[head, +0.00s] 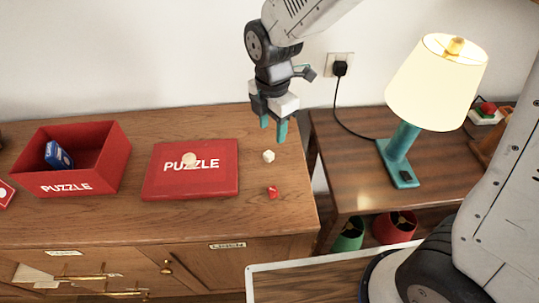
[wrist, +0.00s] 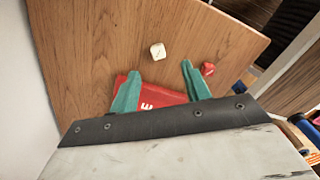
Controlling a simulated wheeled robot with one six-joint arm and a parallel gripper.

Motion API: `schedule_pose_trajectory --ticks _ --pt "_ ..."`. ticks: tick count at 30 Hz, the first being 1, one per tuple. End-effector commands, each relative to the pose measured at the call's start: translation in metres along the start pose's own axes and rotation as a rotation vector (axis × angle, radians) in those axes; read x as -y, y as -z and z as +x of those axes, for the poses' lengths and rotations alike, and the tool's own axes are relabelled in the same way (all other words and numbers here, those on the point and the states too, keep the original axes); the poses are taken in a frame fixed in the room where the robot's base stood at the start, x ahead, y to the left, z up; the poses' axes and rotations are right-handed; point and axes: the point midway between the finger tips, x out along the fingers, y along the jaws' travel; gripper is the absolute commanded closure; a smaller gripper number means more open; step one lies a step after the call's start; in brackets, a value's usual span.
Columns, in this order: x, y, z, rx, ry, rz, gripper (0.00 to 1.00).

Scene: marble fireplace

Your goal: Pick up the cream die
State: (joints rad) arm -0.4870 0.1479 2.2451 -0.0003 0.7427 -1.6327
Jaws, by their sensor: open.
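The cream die (head: 268,156) lies on the wooden cabinet top, right of the red puzzle lid, in the head view. It also shows in the wrist view (wrist: 157,51), beyond and between my fingertips. My gripper (head: 273,131) is open and empty, with teal fingers pointing down, above the cabinet top near the die. In the wrist view its two fingers (wrist: 160,80) are apart, and nothing is between them. A red die (head: 272,192) lies nearer the front edge; the wrist view shows it (wrist: 208,69) beside the right finger.
The red puzzle lid (head: 170,182) carries a small cream round object (head: 189,160). An open red box (head: 103,153) with a blue pack (head: 58,155) stands left. A lit lamp (head: 400,155) stands on the side table (head: 345,191). The wood around the die is clear.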

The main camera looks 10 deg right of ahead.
Motion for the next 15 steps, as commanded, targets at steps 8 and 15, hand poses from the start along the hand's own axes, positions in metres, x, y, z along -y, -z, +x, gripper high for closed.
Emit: schedule_pose_trajectory --ticks 8,15 --pt "-0.010 0.009 0.033 -0.001 0.008 -0.120 0.53" --pt "-0.006 0.006 0.062 -0.001 0.010 -0.116 0.53"
